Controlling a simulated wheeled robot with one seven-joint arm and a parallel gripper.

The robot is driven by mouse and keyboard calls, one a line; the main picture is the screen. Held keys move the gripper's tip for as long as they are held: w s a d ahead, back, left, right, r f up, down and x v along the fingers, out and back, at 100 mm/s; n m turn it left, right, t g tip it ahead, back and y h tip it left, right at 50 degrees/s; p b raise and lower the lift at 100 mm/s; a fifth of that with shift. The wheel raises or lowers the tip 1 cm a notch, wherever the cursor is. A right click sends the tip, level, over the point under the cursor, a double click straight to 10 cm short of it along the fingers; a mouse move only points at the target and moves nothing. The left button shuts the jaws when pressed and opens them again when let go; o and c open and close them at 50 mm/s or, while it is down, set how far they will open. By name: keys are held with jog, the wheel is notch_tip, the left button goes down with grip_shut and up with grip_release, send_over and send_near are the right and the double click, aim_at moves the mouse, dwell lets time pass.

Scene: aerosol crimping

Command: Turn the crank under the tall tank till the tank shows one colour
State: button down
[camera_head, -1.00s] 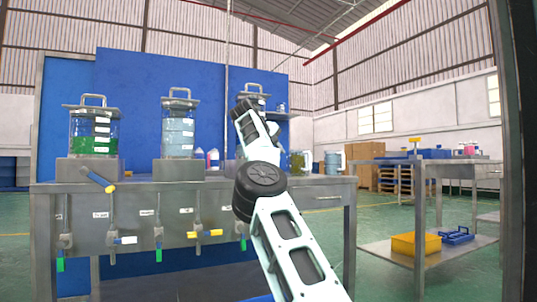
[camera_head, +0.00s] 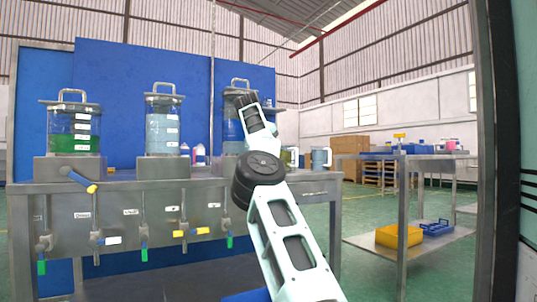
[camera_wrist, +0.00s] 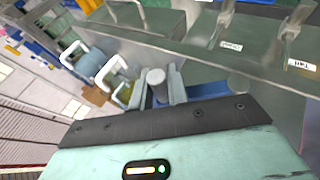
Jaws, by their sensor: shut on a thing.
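The right-hand tank (camera_head: 231,128), which reaches highest in the picture, stands on the steel bench (camera_head: 60,207). My arm covers much of it. Its visible left side is mostly blue, and I cannot tell if it is one colour throughout. The crank under it is hidden in the head view. In the wrist view my gripper (camera_wrist: 163,92) is shut around a blue crank handle (camera_wrist: 160,92) with a round grey end. A label in the wrist view reads "Tall" (camera_wrist: 302,65).
A tank with green liquid (camera_head: 74,142) and a pale blue tank (camera_head: 163,130) stand to the left. A crank with a yellow end (camera_head: 80,180) sits under the green one. Valves with coloured handles (camera_head: 191,232) line the bench front. A side table (camera_head: 375,246) stands at the right.

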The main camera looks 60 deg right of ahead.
jog(key=shift+a, duration=0.1)
jog(key=c, duration=1.3)
grip_release()
jog(key=shift+c, duration=0.2)
jog(key=shift+r, duration=0.1)
jog(key=p+v, duration=0.4)
jog(key=v, duration=1.3)
jog(key=shift+a+p, duration=0.15)
jog(key=shift+p, duration=0.15)
